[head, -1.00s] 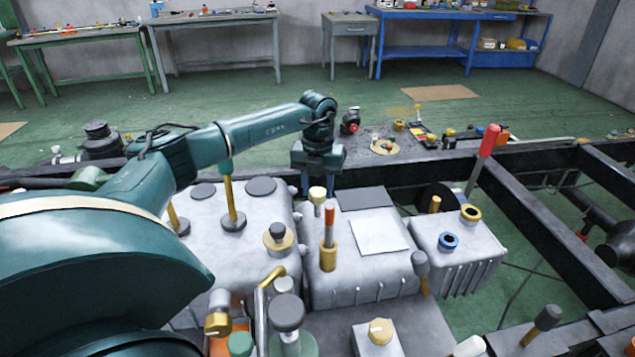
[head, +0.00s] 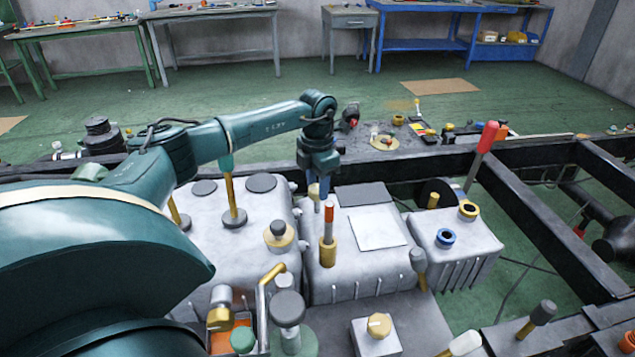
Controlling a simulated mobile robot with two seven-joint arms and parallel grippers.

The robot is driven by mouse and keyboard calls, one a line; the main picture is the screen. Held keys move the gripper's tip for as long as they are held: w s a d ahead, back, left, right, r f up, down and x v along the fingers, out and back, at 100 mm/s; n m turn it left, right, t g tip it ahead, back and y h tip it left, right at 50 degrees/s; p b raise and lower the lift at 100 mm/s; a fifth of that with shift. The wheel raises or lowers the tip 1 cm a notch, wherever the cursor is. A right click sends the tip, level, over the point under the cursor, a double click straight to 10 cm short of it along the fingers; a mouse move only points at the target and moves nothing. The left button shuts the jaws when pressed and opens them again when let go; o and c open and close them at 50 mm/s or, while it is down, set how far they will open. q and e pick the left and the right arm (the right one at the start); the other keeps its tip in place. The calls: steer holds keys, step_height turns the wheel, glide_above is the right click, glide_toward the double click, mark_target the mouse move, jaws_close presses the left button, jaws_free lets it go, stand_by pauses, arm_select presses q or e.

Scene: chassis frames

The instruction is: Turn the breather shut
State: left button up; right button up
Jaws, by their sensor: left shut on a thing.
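The breather is a small brass cap (head: 314,191) on the rear left part of the middle grey housing in the head view. My left gripper (head: 319,188) reaches down from above and is shut on the cap. Its fingers partly cover the cap, so its exact setting cannot be told. My right gripper is not in view.
A brass post with an orange-red top (head: 328,235) stands just in front of the breather. A white plate (head: 378,233) lies to its right. A yellow-ringed port (head: 468,209) and a blue-ringed port (head: 446,238) sit on the right housing. A red-tipped lever (head: 487,140) rises behind them.

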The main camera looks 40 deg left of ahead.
mark_target(317, 188)
arm_select(q)
steer(key=shift+m, duration=0.5)
steer(key=o, duration=1)
steer(key=shift+c, duration=0.2)
steer(key=shift+r, duration=0.1)
step_height(317, 188, up, 13)
steer(key=shift+b, duration=0.3)
